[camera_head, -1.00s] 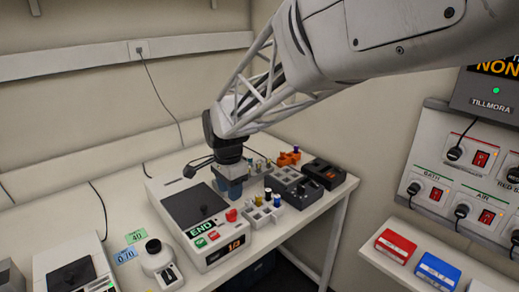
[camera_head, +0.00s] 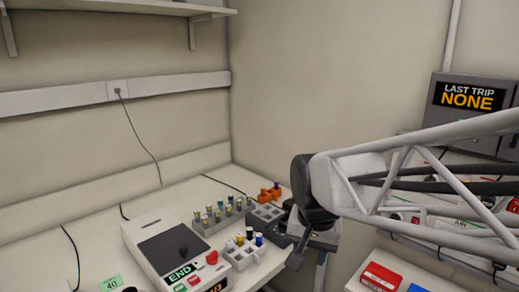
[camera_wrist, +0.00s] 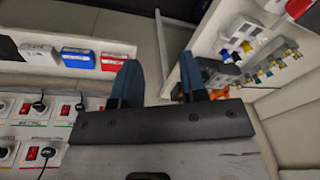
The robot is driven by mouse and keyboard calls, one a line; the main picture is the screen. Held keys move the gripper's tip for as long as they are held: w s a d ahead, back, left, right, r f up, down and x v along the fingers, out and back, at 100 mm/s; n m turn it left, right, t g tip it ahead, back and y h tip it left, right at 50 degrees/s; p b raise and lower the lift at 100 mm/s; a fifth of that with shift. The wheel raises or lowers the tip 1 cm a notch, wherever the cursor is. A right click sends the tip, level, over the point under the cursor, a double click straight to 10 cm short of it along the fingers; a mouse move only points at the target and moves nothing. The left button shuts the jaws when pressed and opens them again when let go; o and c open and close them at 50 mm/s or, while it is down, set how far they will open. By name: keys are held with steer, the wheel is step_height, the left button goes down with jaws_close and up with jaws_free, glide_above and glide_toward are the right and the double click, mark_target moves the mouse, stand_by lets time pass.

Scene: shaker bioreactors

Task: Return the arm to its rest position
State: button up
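My gripper (camera_wrist: 158,65) shows two dark blue fingers in the wrist view. They stand apart with nothing between them, so it is open and empty. In the head view my arm reaches in from the right. Its dark wrist hangs by the right end of the bench, and the fingers there are mostly hard to make out. In the wrist view the space between the fingers shows floor and wall, with the bench edge close beside the right finger.
A white shaker unit (camera_head: 150,240) reads END. A grey vial rack (camera_head: 205,228) and a small pale rack (camera_head: 240,262) stand right of it, with an orange holder (camera_head: 270,194) behind. Red (camera_head: 380,278) and blue boxes lie on the right shelf, below a power panel (camera_head: 440,120).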

steer(key=s+d+f+n+t, duration=0.1)
steer(key=s+d+f+n, duration=0.1)
steer(key=s+d, duration=0.6)
steer(key=s+n, duration=0.1)
steer(key=s, duration=0.2)
steer(key=shift+s+d, duration=0.15)
steer(key=shift+s, duration=0.25)
stand_by(0.5)
